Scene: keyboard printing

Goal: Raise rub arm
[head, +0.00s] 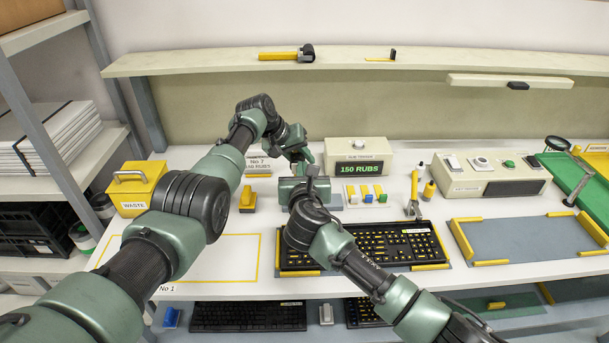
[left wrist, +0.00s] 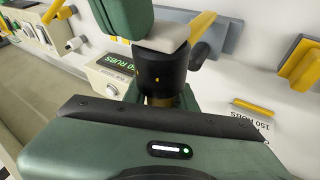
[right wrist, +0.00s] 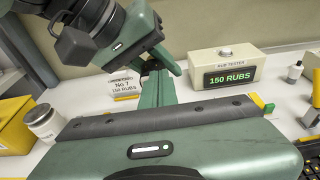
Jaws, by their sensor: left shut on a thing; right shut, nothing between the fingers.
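The rub tester (head: 372,150) is a cream box whose green display reads 150 RUBS; it also shows in the right wrist view (right wrist: 225,62). In the left wrist view a black cylinder (left wrist: 165,72) with a pale pad stands just beyond my gripper body.
A keyboard (head: 400,245) lies just right of my right gripper. Colored blocks (head: 365,193) stand before the tester. A yellow-handled block (head: 248,200) and a No 7 card (head: 258,165) are to the left, with a yellow waste bin (head: 135,190) farther left. The yellow-outlined mat (head: 225,262) is clear.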

